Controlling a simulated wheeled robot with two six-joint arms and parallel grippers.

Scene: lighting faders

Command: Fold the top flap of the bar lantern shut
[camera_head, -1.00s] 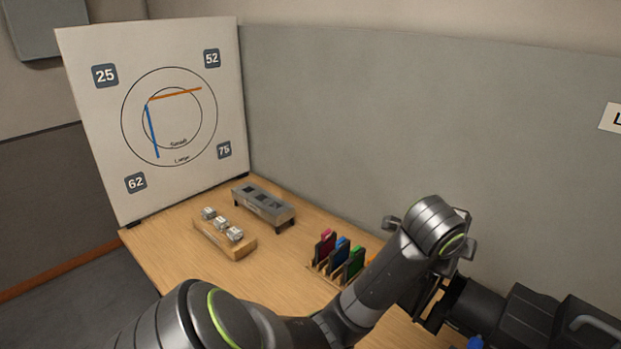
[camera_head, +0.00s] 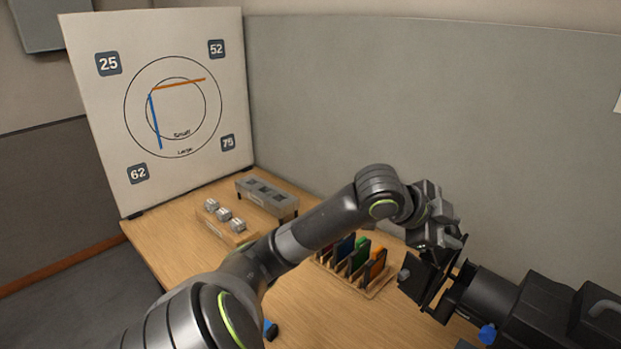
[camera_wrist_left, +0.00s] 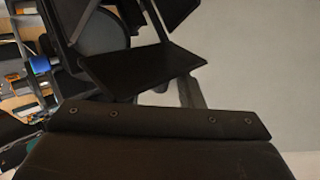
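The bar lantern (camera_head: 530,305) is a black lamp at the lower right of the head view, with black flaps at its left-facing front. A square black flap (camera_head: 422,278) stands out there; I cannot tell whether it is the top one. My left gripper (camera_head: 438,238) is just above and behind these flaps and overlaps them in the picture. I cannot tell whether it touches them or how its fingers stand. The left wrist view shows a black flap plate (camera_wrist_left: 140,68) close by, above a wide dark riveted part across the bottom. My right gripper is out of view.
A wooden rack (camera_head: 345,278) of coloured frames stands left of the lantern, beneath my left arm. A grey box (camera_head: 267,198) and a wooden block (camera_head: 212,228) with small silver cubes stand farther back. A grey partition (camera_head: 430,100) rises behind the table. A marked white board (camera_head: 170,180) stands left.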

